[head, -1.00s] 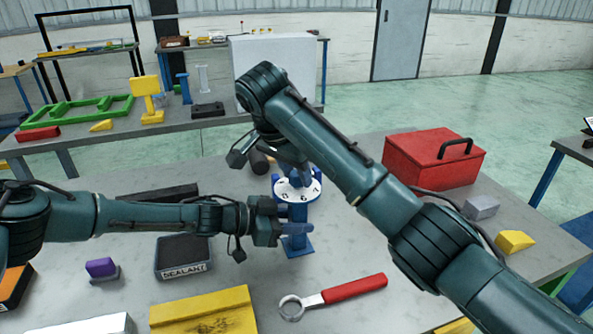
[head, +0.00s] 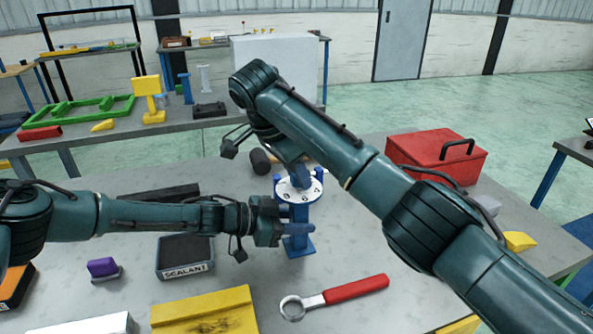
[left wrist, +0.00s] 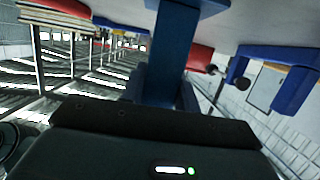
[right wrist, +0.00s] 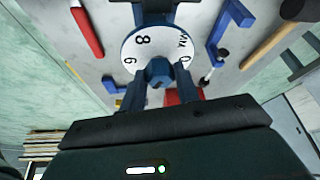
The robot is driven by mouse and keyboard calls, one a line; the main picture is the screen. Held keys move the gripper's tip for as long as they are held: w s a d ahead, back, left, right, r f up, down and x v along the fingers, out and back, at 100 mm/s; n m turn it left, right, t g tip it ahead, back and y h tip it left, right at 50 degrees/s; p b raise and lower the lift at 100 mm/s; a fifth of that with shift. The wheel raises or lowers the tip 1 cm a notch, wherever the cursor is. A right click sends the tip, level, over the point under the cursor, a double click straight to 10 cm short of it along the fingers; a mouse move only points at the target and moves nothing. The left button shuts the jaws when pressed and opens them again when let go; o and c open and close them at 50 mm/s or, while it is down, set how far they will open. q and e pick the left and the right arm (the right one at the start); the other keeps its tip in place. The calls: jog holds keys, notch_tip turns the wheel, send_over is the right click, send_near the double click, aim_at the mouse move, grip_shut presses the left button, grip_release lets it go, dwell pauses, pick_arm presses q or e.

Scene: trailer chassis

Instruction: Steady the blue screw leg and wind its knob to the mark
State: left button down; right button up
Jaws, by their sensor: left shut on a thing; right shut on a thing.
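The blue screw leg (head: 299,245) stands upright on the grey bench. My left gripper (head: 292,228) is shut on its post from the left; the post (left wrist: 172,50) rises between the fingers in the left wrist view. A white numbered dial (head: 292,193) sits at the top of the leg. My right gripper (head: 301,180) comes down from above, shut on the blue knob (right wrist: 158,72) at the dial's centre. I cannot make out a separate mark.
A red-handled ring wrench (head: 350,290) and a yellow block (head: 205,312) lie in front. A sealant box (head: 184,257) is at the left, a red toolbox (head: 435,158) at the right.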

pick_arm(q)
jog(key=shift+d+r, duration=0.15)
jog(key=shift+r, duration=0.05)
pick_arm(e)
jog(key=shift+f, duration=0.3)
jog(key=o, duration=0.6)
pick_arm(q)
jog(key=shift+f, duration=0.1)
pick_arm(e)
jog(key=o, duration=0.4)
jog(key=shift+r, duration=0.15)
jog(key=shift+r, duration=0.15)
jog(key=shift+a+r, duration=0.15)
jog(key=shift+r, duration=0.2)
jog(key=v, duration=1.1)
